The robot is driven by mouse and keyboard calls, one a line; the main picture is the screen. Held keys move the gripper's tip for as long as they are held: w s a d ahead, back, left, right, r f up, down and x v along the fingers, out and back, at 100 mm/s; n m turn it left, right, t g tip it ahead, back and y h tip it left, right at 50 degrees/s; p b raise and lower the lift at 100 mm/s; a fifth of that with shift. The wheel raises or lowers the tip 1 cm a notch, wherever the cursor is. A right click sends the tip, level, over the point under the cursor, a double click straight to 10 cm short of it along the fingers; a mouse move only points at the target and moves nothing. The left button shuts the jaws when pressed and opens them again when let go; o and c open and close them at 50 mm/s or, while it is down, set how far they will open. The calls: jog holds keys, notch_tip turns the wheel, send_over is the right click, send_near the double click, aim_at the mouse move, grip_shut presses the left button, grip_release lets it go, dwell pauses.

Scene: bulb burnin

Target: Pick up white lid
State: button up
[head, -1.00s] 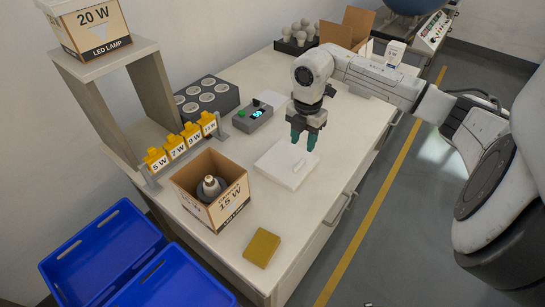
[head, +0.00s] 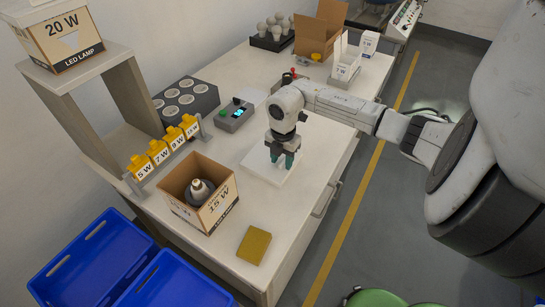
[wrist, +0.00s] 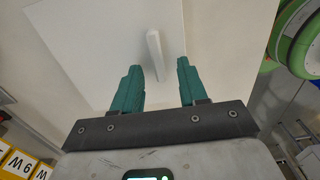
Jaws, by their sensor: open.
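The white lid (head: 271,168) lies flat on the workbench, a square plate with a raised bar handle. In the wrist view the lid (wrist: 95,40) fills much of the upper picture, and its handle (wrist: 155,52) stands between the lines of the two fingers, a little beyond their tips. My gripper (head: 283,165) points down just above the lid in the head view. Its teal fingers are apart and empty in the wrist view (wrist: 160,68). In the head view the fingers hide part of the lid and its handle.
An open 15 W box (head: 222,205) with a bulb inside stands left of the lid. A mustard-coloured block (head: 254,245) lies near the front edge. A tester (head: 234,117) and a dark socket block (head: 207,97) are behind. Blue crates (head: 92,258) sit at lower left.

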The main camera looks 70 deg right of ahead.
jog(key=shift+f, duration=0.3)
jog(key=shift+c, duration=0.3)
grip_shut()
